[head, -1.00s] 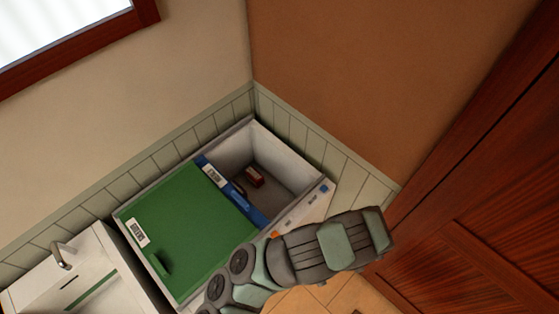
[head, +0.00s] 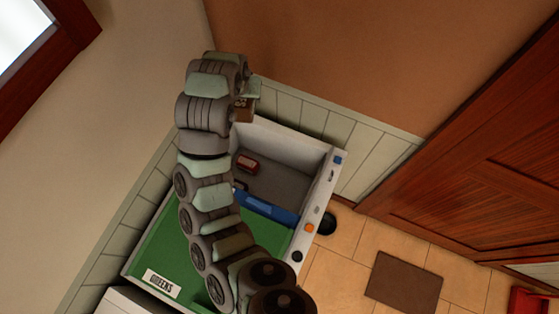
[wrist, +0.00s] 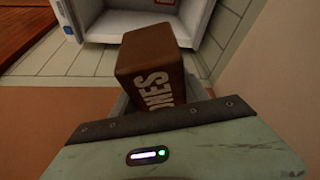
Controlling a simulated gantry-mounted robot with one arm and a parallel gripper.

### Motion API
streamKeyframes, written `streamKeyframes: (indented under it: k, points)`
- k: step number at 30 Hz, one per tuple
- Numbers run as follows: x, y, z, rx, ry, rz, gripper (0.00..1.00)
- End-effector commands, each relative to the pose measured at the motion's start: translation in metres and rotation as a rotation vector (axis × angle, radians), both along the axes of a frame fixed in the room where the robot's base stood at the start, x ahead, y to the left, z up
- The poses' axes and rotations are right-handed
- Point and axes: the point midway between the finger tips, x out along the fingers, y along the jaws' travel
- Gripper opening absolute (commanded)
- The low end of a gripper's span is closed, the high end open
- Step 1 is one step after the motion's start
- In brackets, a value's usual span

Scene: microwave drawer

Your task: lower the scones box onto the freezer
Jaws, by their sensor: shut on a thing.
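The scones box (head: 244,109) is a small brown carton, in the air near the back wall corner, around the far end of the freezer. In the wrist view the scones box (wrist: 150,62) shows white lettering ending in "NES", and it sits tilted in front of my gripper (wrist: 150,105). My gripper (head: 252,90) is shut on it; its fingertips are mostly hidden. The freezer (head: 290,137) is a pale chest with a green lid (head: 165,235) over its near part and a blue edge (head: 265,207). Its far part is open.
My arm crosses above the freezer and hides part of the lid. Walls stand close behind it. A brown mat (head: 403,282) and wooden doors (head: 500,160) are at right.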

Motion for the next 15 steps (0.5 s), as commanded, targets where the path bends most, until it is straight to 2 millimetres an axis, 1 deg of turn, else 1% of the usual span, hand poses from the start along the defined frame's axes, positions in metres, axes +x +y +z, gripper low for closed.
streamKeyframes:
  k: [1,3,9,15]
  points:
    - [0.012,0.013,-0.006,-0.007,0.0,-0.004,0.0]
    - [0.025,0.032,-0.01,-0.007,-0.002,-0.019,0.0]
    - [0.054,0.077,-0.033,-0.007,-0.003,-0.083,0.0]
    - [0.07,0.106,-0.071,-0.007,0.001,-0.184,0.0]
